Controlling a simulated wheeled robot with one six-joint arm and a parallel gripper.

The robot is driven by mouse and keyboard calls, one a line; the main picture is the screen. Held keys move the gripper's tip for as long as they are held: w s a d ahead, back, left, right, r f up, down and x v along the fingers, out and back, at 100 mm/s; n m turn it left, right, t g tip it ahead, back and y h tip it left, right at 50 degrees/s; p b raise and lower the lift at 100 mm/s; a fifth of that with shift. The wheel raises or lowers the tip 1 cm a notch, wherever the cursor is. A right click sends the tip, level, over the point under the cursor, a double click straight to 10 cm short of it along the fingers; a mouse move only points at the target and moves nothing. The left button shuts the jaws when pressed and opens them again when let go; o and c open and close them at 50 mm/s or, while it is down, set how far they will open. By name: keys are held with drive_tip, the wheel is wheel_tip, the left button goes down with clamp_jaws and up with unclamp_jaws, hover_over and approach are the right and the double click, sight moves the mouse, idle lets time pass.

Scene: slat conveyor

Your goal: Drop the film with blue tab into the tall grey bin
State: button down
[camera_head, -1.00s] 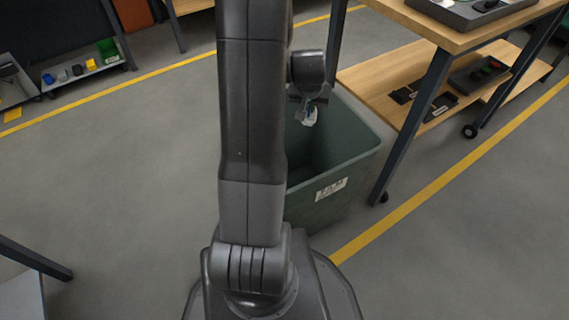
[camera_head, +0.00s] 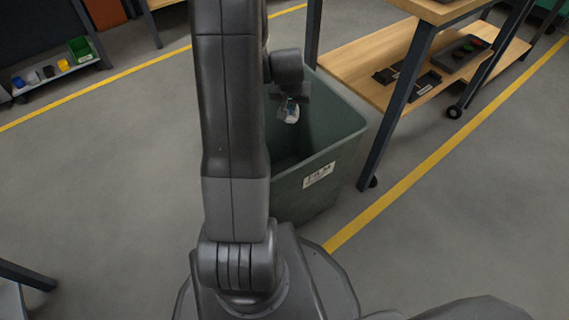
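The tall grey bin (camera_head: 338,159) stands on the floor just right of my arm. It looks grey-green, with an open top and a white label on its front. My gripper (camera_head: 288,103) hangs over the bin's opening. A small crumpled whitish piece with a bit of blue, the film with blue tab (camera_head: 292,114), is at its fingertips. The gripper appears shut on the film. My arm hides the left part of the bin. The inside that shows is dark, and I cannot see its bottom.
A wooden two-level bench (camera_head: 351,60) on dark legs stands right of the bin, close to its rim, with dark trays on it. A low shelf (camera_head: 62,70) with small coloured bins is at the far left. Grey floor on the left is open.

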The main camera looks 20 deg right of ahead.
drive_tip(key=c, duration=1.5)
unclamp_jaws()
drive_tip(key=shift+c, duration=0.2)
drive_tip(key=p+v, duration=0.4)
drive_tip(key=v, duration=0.9)
drive_tip(key=shift+r+p, duration=0.3)
drive_tip(key=shift+r, duration=0.1)
drive_tip(key=shift+s+a, duration=0.1)
drive_tip(key=shift+s, duration=0.05)
drive_tip(key=b+x, duration=0.5)
drive_tip(key=x, duration=0.9)
drive_tip(key=shift+f, duration=0.3)
wheel_tip(320, 180, up, 4)
drive_tip(key=p, duration=0.2)
drive_tip(key=shift+f+p, duration=0.15)
drive_tip(key=shift+p, duration=0.2)
